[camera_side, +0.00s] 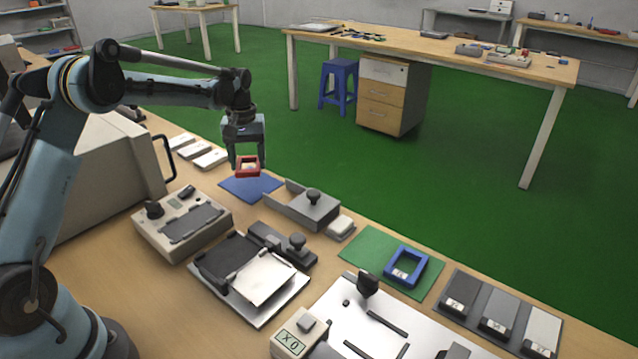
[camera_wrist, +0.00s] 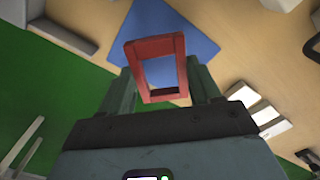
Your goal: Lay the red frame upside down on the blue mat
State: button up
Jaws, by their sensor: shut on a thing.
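The red frame (camera_side: 248,167) is a small rectangular ring held between the fingers of my gripper (camera_side: 248,160). In the side view it hangs above the blue mat (camera_side: 238,190), clear of it, and its open middle shows a pale patch. In the wrist view the red frame (camera_wrist: 178,42) sits between my gripper's two fingers (camera_wrist: 160,85), with its opening facing the camera. The blue mat (camera_wrist: 208,42) shows behind it and through the opening. I cannot tell which face of the frame points down.
A grey open box with a black knob (camera_side: 310,205) stands right of the mat. A beige control unit (camera_side: 180,222) is in front of it, and white blocks (camera_side: 208,158) lie behind. A blue frame (camera_side: 406,265) lies on a green mat (camera_side: 368,250) farther right.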

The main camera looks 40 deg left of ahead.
aim_at(251, 184)
jog(key=shift+a+f, duration=0.2)
jog(key=shift+a, duration=0.05)
jog(key=shift+f, duration=1.9)
jog(key=shift+f, duration=0.2)
jog(key=o, duration=1.1)
jog(key=shift+r, duration=0.15)
